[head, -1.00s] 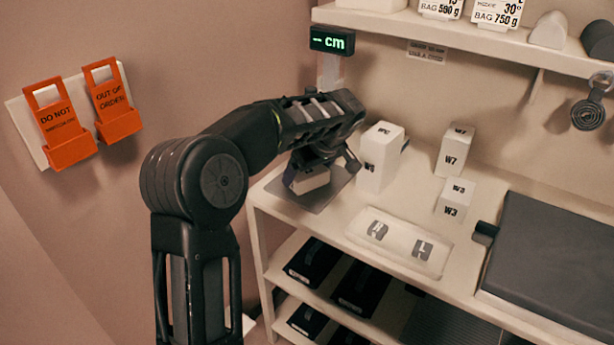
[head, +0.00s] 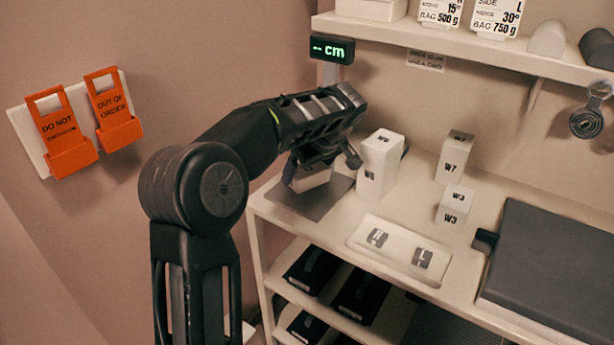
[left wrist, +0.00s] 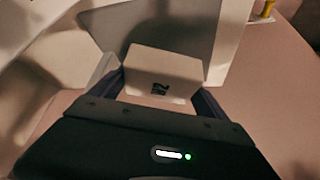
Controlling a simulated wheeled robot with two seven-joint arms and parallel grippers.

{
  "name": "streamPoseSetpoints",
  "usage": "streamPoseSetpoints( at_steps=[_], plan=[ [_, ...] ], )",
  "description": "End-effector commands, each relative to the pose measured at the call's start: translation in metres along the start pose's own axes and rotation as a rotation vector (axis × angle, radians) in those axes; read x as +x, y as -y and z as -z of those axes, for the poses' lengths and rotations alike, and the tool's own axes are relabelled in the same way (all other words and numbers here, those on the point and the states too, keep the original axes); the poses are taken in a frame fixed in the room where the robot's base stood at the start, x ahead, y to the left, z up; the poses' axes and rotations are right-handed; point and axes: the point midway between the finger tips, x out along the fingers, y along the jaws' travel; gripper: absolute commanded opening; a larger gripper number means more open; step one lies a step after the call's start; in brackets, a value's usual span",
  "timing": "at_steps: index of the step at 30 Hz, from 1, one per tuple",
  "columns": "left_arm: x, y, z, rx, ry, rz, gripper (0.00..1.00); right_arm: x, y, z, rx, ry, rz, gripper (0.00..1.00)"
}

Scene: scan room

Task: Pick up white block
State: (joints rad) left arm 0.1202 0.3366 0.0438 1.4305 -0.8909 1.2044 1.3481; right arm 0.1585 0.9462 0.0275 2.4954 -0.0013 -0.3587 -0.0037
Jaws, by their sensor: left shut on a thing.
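My left gripper (head: 312,172) is shut on a white block (head: 312,180) above a grey plate (head: 318,204) at the left end of the white bench. In the left wrist view, the block (left wrist: 165,72) sits between the two fingers, with a dark label that seems to read W2. The grey plate (left wrist: 185,25) lies beyond it. The gripper hides the block's upper part in the head view. Other white blocks stand to the right: a tall one marked W6 (head: 378,165), W7 (head: 455,160) and W3 (head: 454,208). My right gripper is not in view.
A white tray (head: 400,252) with two grey marked pads lies at the bench front. A dark grey slab (head: 550,265) covers the right side. A display reading "-- cm" (head: 332,48) stands behind my arm, below the shelf (head: 460,45). Dark boxes (head: 312,270) fill the lower shelves.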

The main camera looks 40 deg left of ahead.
Motion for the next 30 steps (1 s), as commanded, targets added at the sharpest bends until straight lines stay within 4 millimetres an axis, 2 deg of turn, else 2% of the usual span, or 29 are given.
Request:
streamPoseSetpoints(
  at_steps=[1,5,18,24,30],
  plan=[
    [-0.010,-0.001,0.006,-0.002,-0.003,-0.004,0.27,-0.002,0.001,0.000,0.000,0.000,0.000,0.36],
    [-0.019,-0.001,-0.021,0.004,-0.001,-0.004,0.27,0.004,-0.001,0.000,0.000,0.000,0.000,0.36],
    [-0.078,-0.001,-0.123,0.004,-0.001,-0.004,0.27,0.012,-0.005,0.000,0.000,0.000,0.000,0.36],
    [-0.092,-0.001,-0.148,0.002,-0.001,-0.003,0.27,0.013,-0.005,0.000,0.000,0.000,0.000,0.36],
    [-0.096,0.000,-0.153,0.000,-0.001,-0.001,0.27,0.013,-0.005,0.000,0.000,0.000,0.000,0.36]
  ],
)
